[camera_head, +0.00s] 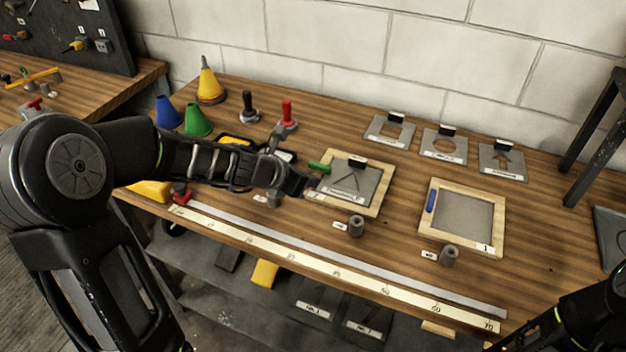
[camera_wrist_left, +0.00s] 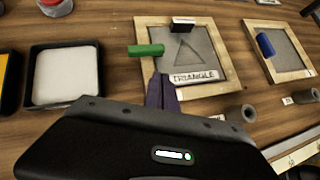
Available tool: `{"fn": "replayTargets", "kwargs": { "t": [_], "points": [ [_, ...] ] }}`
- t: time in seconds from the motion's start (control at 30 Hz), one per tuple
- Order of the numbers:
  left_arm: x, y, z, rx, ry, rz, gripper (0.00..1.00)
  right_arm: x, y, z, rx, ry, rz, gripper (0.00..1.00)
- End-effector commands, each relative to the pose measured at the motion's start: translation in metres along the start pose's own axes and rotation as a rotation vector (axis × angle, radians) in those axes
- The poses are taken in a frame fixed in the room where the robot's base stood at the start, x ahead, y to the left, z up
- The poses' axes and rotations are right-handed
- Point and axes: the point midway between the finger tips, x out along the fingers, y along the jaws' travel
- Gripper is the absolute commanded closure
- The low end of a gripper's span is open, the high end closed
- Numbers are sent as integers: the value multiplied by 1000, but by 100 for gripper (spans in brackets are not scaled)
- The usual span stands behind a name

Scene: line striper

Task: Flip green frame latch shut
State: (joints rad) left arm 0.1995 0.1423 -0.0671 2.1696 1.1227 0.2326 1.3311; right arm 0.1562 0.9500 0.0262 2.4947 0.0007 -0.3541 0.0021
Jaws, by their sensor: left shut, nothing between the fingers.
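The green latch (camera_head: 319,167) is a short green bar at the left side of a wooden frame (camera_head: 370,209). It sticks out to the left, across the frame's edge; it also shows in the left wrist view (camera_wrist_left: 146,50). A grey stencil plate (camera_head: 343,179) labelled TRIANGLE lies in that frame, with a dark-topped tab at its far edge. My left gripper (camera_head: 307,184) is shut and empty, close to the frame's left edge, on the near side of the latch. In the left wrist view its closed fingers (camera_wrist_left: 161,92) appear just below the latch; contact is unclear.
A second wooden frame (camera_head: 466,250) with a blue latch (camera_head: 432,201) stands to the right. Grey cylinders (camera_head: 356,226) and a long ruler (camera_head: 330,268) lie nearer the front edge. Stencil plates (camera_head: 443,146) lie at the back. A white pad tray (camera_wrist_left: 66,76) is left of the frame.

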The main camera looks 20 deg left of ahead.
Motion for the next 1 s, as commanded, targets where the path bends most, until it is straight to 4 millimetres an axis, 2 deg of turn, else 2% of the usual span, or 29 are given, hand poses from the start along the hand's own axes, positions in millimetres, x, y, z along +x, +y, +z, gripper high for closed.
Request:
{"fn": "replayTargets", "kwargs": {
  "t": [0.4,0.5,0.7,1.0],
  "points": [
    [-73,-20,5,2,1,-4,100,-30,-9,3,7,-8,10,100],
    [-86,-24,4,2,2,-4,100,-35,-10,4,9,-11,12,100],
    [-96,-28,2,2,3,-6,100,-37,-11,5,10,-12,14,100],
    [-96,-28,1,2,3,-6,100,-37,-11,5,10,-12,14,100]
  ]
}}
